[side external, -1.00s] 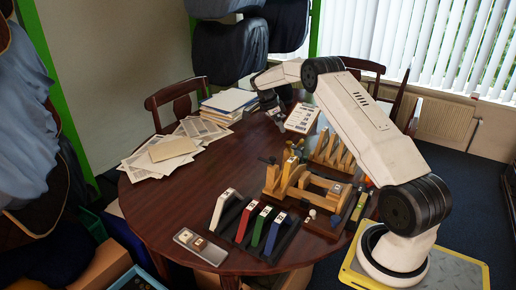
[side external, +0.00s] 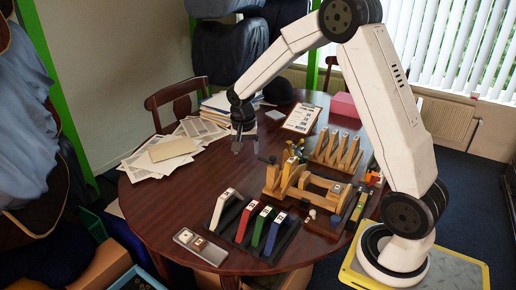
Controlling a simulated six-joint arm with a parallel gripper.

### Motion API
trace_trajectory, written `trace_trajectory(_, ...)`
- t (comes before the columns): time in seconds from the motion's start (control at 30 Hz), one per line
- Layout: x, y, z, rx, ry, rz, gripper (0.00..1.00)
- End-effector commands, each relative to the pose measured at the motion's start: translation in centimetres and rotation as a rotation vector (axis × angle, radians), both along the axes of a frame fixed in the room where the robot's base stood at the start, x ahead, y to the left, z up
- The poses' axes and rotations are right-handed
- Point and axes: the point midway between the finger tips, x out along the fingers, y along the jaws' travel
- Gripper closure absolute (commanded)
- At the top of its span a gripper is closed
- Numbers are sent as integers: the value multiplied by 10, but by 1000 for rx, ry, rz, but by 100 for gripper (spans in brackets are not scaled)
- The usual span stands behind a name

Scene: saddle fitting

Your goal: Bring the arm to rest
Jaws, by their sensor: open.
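My gripper (side external: 237,150) hangs pointing down above the middle of the round dark wooden table (side external: 165,208), to the right of the loose papers. Its jaws are open and nothing shows between them. It is apart from the wooden fixture and the coloured pieces.
A wooden clamp fixture (side external: 318,187) and a rack of wooden uprights (side external: 336,148) stand at the right. White, red, green and blue pieces (side external: 261,225) stand in front. A small tray (side external: 200,246) lies at the front edge. Papers (side external: 165,150) and a clipboard (side external: 302,118) lie behind.

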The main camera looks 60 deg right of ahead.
Motion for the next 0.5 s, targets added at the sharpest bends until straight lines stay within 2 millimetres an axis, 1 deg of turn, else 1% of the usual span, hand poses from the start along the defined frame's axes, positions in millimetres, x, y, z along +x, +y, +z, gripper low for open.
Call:
trace_trajectory(0.03, -8, 14, 2, 6, -5, 70, 28)
trace_trajectory(0.2, -36, 54, 3, 21, -23, 299, 28)
trace_trajectory(0.37, -68, 87, 1, 26, -42, 511, 28)
trace_trajectory(0.5, -98, 112, -1, 21, -62, 692, 28)
